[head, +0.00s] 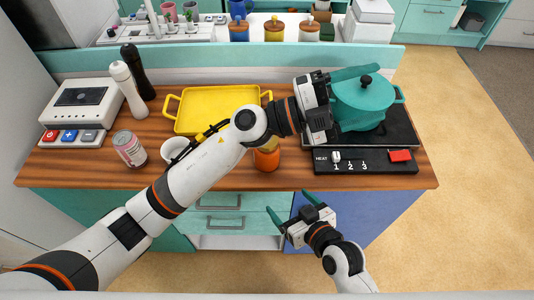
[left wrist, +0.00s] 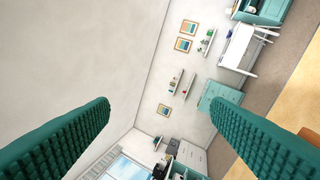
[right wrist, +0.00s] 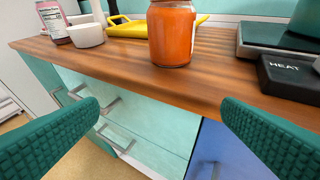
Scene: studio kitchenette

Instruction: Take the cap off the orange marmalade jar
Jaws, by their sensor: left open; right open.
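The orange marmalade jar (head: 267,160) stands upright near the front edge of the wooden counter. My left forearm passes over its top in the head view, so its cap is mostly hidden. In the right wrist view the jar's orange body (right wrist: 172,38) shows ahead, its top cut off by the frame. My right gripper (head: 292,207) is open and empty, in front of the counter and below the jar. My left gripper (head: 362,92) is open over the teal pot, far to the right of the jar; its wrist view shows only the room.
The teal pot (head: 362,108) sits on a stove with a heat panel (head: 365,161) to the jar's right. A yellow tray (head: 213,103) lies behind the jar. A white cup (head: 174,150), a can (head: 129,149) and two mills stand left. Several jars line the back ledge.

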